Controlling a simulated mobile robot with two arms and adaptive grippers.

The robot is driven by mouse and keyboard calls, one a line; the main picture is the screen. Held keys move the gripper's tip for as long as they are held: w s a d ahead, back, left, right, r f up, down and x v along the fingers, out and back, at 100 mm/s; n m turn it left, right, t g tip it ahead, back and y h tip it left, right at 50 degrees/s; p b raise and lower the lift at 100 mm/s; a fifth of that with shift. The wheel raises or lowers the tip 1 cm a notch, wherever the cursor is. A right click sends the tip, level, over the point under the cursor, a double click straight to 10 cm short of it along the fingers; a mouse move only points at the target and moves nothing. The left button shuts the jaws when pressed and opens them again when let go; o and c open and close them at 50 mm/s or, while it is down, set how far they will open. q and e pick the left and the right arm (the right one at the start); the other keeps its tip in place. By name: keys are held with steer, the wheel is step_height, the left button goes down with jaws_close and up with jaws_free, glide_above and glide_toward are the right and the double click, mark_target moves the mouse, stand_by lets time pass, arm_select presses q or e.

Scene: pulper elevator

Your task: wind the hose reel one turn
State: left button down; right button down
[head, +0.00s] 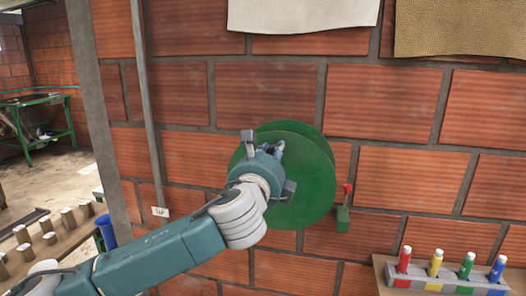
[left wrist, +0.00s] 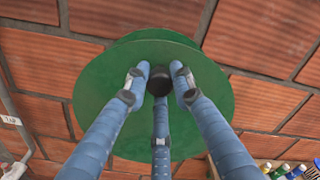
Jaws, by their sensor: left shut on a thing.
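The hose reel is a large green disc (head: 312,182) mounted on the brick wall in the middle of the head view. A second green disc edge shows behind it. In the left wrist view the reel's green face (left wrist: 110,102) fills the middle, with a round black knob (left wrist: 159,76) standing out from it. My left gripper (head: 275,150) is at the reel's upper left part in the head view. Its three blue fingers (left wrist: 158,90) are closed around the knob in the left wrist view. The arm and gripper hide the knob in the head view. No hose is visible.
A green valve with a red handle (head: 343,210) is on the wall just right of the reel. A rack of coloured bottles (head: 448,284) stands on a shelf at lower right. A wall pipe (head: 150,110) runs at left. Sacks hang above.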

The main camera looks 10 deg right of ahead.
arm_select(q)
steer(key=shift+s+d+f+m, duration=0.25)
steer(key=shift+s+d+m, duration=0.05)
steer(key=shift+d+m, duration=0.35)
steer(key=shift+f, duration=0.1)
steer(key=c, duration=1.5)
jaws_free()
steer(key=shift+o, duration=0.2)
steer(key=shift+d, duration=0.2)
steer(key=v, duration=1.2)
